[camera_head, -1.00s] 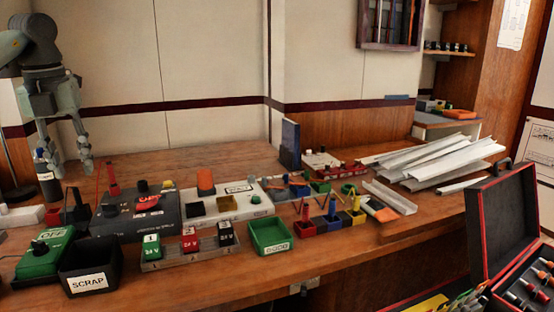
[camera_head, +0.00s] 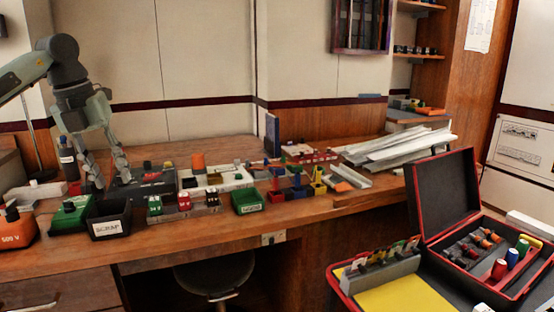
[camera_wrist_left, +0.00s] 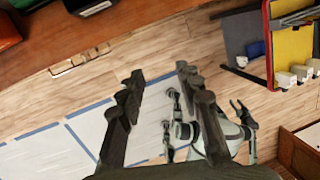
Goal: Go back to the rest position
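My left gripper (camera_head: 108,178) hangs fingers-down at the left of the workbench in the head view, above and in front of the dark grey box. In the left wrist view its two fingers (camera_wrist_left: 155,92) stand apart with nothing between them, and the floor shows beyond. My right gripper is not in the head view.
The bench holds a black SCRAP bin (camera_head: 110,228), a green bin (camera_head: 247,209), an orange 500 V box (camera_head: 17,235) and white trunking (camera_head: 398,150). An open red-edged case (camera_head: 412,215) stands at right. A stool (camera_head: 213,277) is under the bench.

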